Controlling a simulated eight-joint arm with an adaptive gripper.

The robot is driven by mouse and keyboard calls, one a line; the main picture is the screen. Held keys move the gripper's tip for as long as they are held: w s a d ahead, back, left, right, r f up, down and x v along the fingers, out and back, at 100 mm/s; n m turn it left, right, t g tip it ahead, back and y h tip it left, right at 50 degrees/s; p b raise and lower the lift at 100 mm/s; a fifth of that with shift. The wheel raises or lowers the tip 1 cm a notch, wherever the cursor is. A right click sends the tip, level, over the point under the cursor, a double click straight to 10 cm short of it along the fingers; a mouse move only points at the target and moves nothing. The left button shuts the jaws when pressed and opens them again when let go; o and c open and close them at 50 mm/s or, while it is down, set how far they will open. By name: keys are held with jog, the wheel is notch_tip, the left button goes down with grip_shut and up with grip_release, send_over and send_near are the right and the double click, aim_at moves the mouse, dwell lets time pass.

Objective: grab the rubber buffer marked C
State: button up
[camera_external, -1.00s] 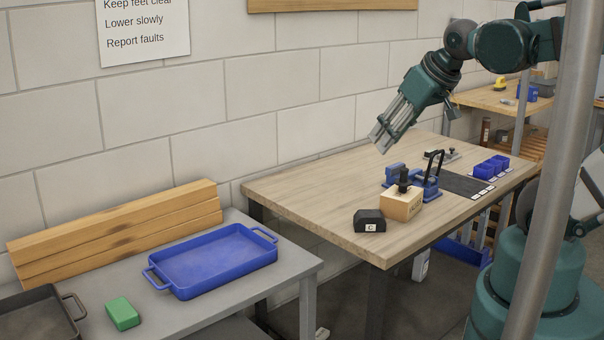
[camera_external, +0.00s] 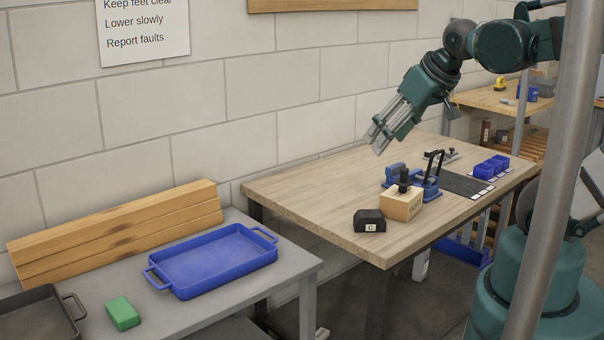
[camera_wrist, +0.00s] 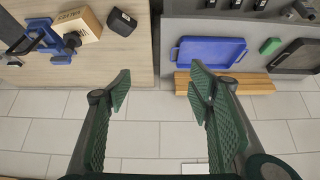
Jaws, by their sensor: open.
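The rubber buffer marked C (camera_external: 369,221) is a black block with a white label reading C. It lies on the wooden table near the front left corner, beside a wooden box (camera_external: 401,206). In the wrist view the buffer (camera_wrist: 121,22) is at the top, near the table's edge, beyond my gripper's left finger. My gripper (camera_external: 376,143) is open and empty, above the back part of the table and well apart from the buffer.
A blue clamp fixture (camera_external: 428,187) with a black handle stands right behind the wooden box. A grey bench (camera_external: 230,295) at left holds a blue tray (camera_external: 180,290) and a green block (camera_external: 123,313). The table's left part is clear.

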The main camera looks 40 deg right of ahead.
jog(key=shift+w+m, duration=0.85)
jog(key=shift+m, duration=0.25)
jog(key=m+g+b, duration=0.3)
jog(key=m+g, duration=0.4)
jog(key=m, duration=1.6)
send_over(370, 213)
jog(key=f, duration=2.2)
jog(key=shift+s+a+f, duration=0.15)
jog(key=shift+a+f, duration=0.15)
jog(key=shift+f, duration=0.1)
jog(key=shift+d+f+m, duration=0.3)
jog(key=shift+f+m, duration=0.2)
jog(key=shift+f, duration=0.3)
jog(key=shift+f, duration=1.3)
jog(key=shift+f+b, duration=0.3)
jog(key=shift+f, duration=2.25)
